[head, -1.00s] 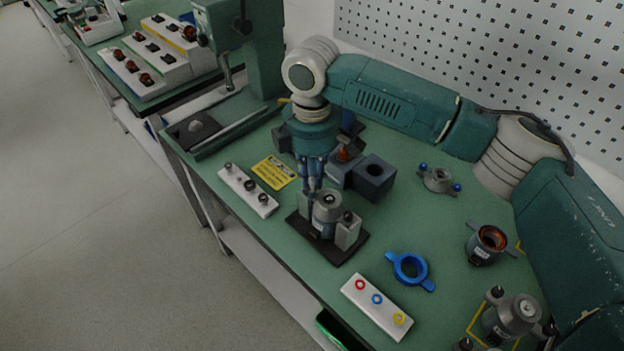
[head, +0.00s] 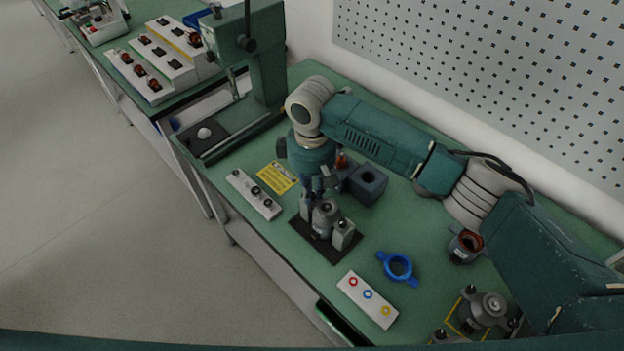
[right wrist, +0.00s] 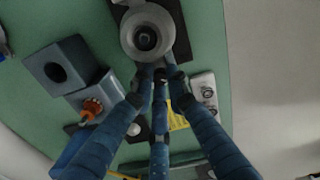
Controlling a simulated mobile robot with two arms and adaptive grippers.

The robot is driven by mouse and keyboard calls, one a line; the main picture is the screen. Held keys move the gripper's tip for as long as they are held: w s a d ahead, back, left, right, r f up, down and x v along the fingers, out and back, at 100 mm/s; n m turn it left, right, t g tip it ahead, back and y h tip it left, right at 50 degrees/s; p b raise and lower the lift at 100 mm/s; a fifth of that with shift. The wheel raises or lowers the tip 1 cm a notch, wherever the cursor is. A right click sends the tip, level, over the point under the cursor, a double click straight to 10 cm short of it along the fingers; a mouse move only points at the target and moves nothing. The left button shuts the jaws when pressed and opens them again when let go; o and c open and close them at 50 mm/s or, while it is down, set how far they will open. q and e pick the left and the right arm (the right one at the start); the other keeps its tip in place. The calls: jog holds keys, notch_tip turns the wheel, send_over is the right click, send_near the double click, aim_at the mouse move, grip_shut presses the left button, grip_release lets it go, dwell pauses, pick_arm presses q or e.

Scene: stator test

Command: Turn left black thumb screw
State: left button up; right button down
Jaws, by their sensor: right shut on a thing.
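The test fixture has a black base plate (head: 328,246) and holds a grey cylindrical stator (head: 325,215) upright between two grey blocks; the stator's round top also shows in the right wrist view (right wrist: 146,34). My right gripper (head: 314,190) comes down from above onto the left block (head: 304,208). Its fingertips (right wrist: 161,76) are closed together beside the stator, on the left black thumb screw, which they hide. The right block's black thumb screw (head: 343,223) is visible and free. My left gripper is not in view.
Behind the fixture stand a dark grey block (head: 368,183) with a hole and an orange-topped part (right wrist: 92,106). A white strip with knobs (head: 254,194), a yellow label (head: 279,177), a blue ring (head: 398,267) and a white strip with coloured rings (head: 367,299) lie around it.

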jog(key=shift+r+m+p, duration=0.1)
jog(key=shift+m+p, duration=0.9)
jog(key=shift+p, duration=0.1)
jog(key=c, duration=1.7)
grip_release()
